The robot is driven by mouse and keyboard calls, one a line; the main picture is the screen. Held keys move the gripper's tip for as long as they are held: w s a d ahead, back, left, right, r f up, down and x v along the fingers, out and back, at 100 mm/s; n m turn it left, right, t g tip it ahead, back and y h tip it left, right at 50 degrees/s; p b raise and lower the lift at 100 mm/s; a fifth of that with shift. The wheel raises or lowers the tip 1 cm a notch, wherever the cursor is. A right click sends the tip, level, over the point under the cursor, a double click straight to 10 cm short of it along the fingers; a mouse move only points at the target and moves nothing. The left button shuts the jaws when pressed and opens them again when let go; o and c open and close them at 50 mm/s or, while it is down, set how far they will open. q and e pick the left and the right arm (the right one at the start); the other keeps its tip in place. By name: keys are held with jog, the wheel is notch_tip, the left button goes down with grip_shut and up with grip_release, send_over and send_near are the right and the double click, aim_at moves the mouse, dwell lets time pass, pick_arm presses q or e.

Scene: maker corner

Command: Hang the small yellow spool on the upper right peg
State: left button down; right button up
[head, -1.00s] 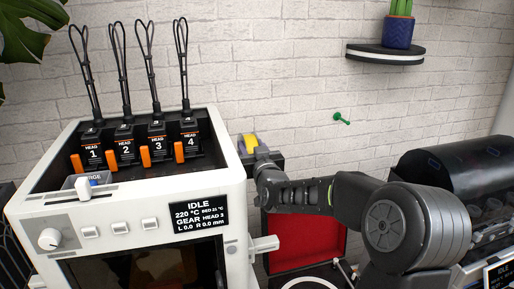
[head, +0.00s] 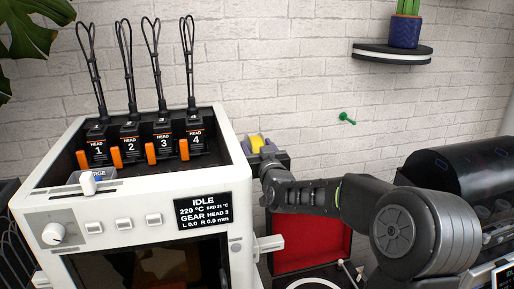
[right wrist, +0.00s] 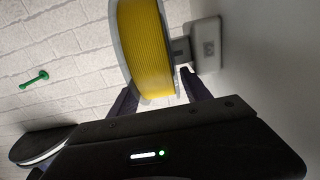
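The small yellow spool (head: 257,142) shows just beyond the printer's right rear corner. In the right wrist view the yellow spool (right wrist: 155,45) stands upright on edge, with a pale flange on its left. My right gripper (head: 259,149) has one finger on each side of it and appears closed on its lower part. In the right wrist view a grey plate with a short stub (right wrist: 206,45) is on the pale surface right of the spool. The stub reaches the spool's right side; whether it enters the hub is hidden. My left gripper is not in view.
The white printer (head: 130,205) with several numbered heads fills the left. A green peg (head: 346,118) sticks out of the brick wall. A round shelf (head: 392,53) holds a blue pot. A red-lined open box (head: 312,245) lies below my right arm. A black machine (head: 455,160) stands at right.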

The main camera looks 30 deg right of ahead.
jog(key=shift+o, duration=0.8)
jog(key=shift+f, duration=0.15)
jog(key=shift+s+a, duration=0.15)
jog(key=shift+s, duration=0.1)
jog(key=b+v, duration=0.2)
jog(key=v, duration=0.5)
jog(key=shift+s, duration=0.15)
